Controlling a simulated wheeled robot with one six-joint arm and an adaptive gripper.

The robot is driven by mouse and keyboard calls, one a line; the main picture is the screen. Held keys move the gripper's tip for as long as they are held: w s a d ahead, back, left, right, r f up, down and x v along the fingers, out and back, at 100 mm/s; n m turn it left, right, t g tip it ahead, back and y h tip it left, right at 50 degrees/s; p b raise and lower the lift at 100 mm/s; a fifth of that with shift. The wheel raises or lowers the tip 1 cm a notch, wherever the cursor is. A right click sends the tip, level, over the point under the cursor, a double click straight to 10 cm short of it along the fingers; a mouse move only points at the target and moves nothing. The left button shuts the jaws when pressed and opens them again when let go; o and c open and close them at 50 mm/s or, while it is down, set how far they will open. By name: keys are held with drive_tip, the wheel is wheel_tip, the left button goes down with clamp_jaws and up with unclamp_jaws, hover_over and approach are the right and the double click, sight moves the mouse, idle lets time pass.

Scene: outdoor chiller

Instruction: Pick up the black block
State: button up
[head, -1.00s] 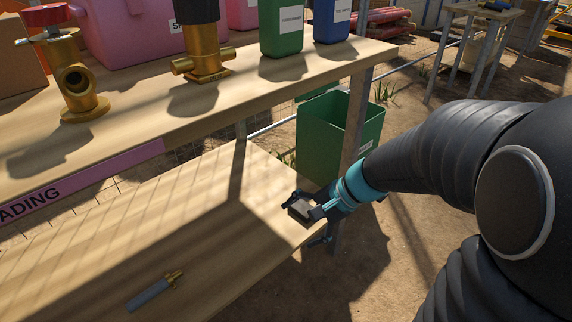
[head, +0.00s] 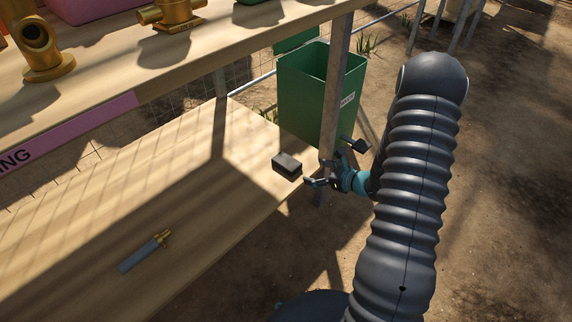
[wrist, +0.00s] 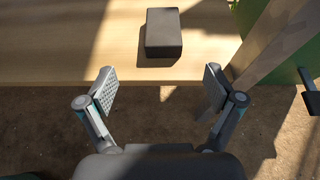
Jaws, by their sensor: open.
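The black block (head: 287,166) lies on the lower wooden shelf near its right front corner. In the wrist view the black block (wrist: 163,33) sits at the top centre, near the shelf's edge. My gripper (head: 326,172) is to the right of the block, just off the shelf's edge, with nothing held. In the wrist view my gripper (wrist: 160,88) has its two fingers spread wide, and the block is beyond the fingertips, roughly in line with the gap.
The lower shelf (head: 200,200) also holds a grey-handled brass tool (head: 145,253). The upper shelf (head: 200,50) with brass fittings (head: 45,50) overhangs at the back.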

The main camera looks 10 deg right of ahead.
approach(287, 161)
drive_tip(key=w+a+f, duration=0.2)
drive_tip(key=shift+w+a+f, duration=0.15)
drive_tip(key=shift+w+f, duration=0.15)
drive_tip(key=shift+f, duration=0.1)
drive_tip(key=shift+r+x, duration=0.2)
drive_tip(key=shift+x, duration=1.2)
drive_tip(key=shift+r+x, duration=0.2)
drive_tip(key=shift+x, duration=1.2)
drive_tip(key=shift+w, duration=0.15)
drive_tip(key=c, duration=1.4)
drive_tip(key=shift+r, duration=0.15)
